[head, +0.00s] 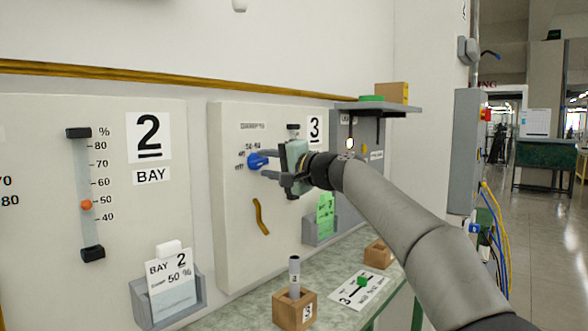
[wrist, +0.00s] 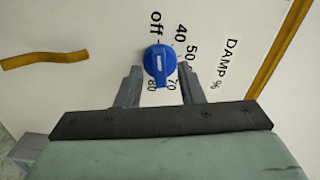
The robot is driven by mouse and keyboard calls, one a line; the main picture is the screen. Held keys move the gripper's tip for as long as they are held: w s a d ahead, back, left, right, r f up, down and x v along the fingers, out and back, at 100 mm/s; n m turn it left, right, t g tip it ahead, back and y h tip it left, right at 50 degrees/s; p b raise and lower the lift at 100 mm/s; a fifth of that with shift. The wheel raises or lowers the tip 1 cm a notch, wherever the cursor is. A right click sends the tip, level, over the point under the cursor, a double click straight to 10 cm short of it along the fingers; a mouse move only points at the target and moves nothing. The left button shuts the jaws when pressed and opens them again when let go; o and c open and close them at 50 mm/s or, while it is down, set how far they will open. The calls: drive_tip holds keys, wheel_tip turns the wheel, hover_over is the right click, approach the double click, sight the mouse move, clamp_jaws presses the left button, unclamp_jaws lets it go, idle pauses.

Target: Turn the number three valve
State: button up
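The number 3 panel (head: 232,225) on the wall carries a blue round valve knob (head: 256,161) below a sign with a 3 (head: 314,129). The knob also shows in the wrist view (wrist: 158,65), with a white mark on its face and a printed scale from "off" through 40 and 50 to 80 around it. My gripper (head: 265,164) is at the knob. In the wrist view its fingers (wrist: 159,72) stand apart, one on each side of the knob, with no clear contact. A part of the panel's slider gauge is hidden behind my gripper.
Below, a bench (head: 235,318) holds wooden blocks (head: 295,312), a rod and a card (head: 360,289). A shelf (head: 375,108) juts out at upper right.

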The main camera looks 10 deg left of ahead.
drive_tip(key=b+v, duration=0.4)
drive_tip(key=v, duration=1.2)
drive_tip(key=shift+s+d+b, duration=0.2)
drive_tip(key=shift+d+b, duration=0.1)
drive_tip(key=shift+b, duration=0.05)
